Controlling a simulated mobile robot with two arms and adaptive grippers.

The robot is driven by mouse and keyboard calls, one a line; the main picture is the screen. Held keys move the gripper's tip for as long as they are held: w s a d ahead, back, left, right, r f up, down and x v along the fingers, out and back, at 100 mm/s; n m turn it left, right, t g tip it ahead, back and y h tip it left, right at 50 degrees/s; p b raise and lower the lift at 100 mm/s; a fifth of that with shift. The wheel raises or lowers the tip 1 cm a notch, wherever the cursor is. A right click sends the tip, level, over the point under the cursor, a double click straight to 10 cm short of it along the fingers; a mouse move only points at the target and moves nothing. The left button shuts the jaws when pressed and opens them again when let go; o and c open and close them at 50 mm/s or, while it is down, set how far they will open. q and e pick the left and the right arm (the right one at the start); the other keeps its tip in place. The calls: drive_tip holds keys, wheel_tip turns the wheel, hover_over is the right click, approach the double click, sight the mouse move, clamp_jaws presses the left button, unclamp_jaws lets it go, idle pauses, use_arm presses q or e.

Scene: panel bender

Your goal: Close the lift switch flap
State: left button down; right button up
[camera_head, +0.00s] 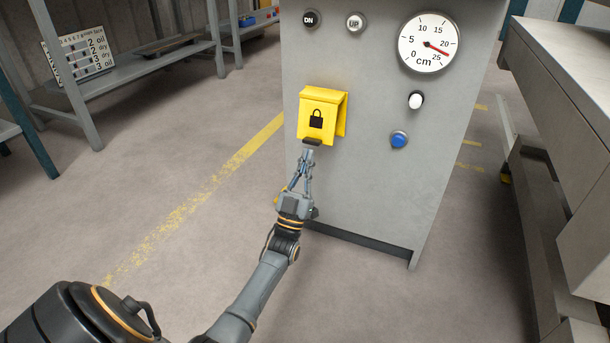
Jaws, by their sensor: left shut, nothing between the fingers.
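The yellow flap (317,121) with a black padlock symbol is on the front of the grey cabinet. It hangs down from a hinge at its top edge, and its lower edge stands out from the panel. A yellow side piece shows behind it on the right. My left gripper (311,146) is shut and empty, with its fingertips at the flap's lower edge by a dark tab. I cannot tell whether they touch. The lift switch behind the flap is hidden. My right gripper is not in view.
A metal bench (565,110) stands at the right. Shelves stand at the left, with clear floor between.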

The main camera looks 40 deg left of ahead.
use_arm(q)
drive_tip(key=w+f+b, duration=0.1)
drive_tip(key=w+f, duration=0.2)
drive_tip(key=f, duration=0.7)
drive_tip(key=shift+w+a+b, duration=0.15)
drive_tip(key=shift+a+b, duration=0.25)
drive_tip(key=shift+a, duration=0.05)
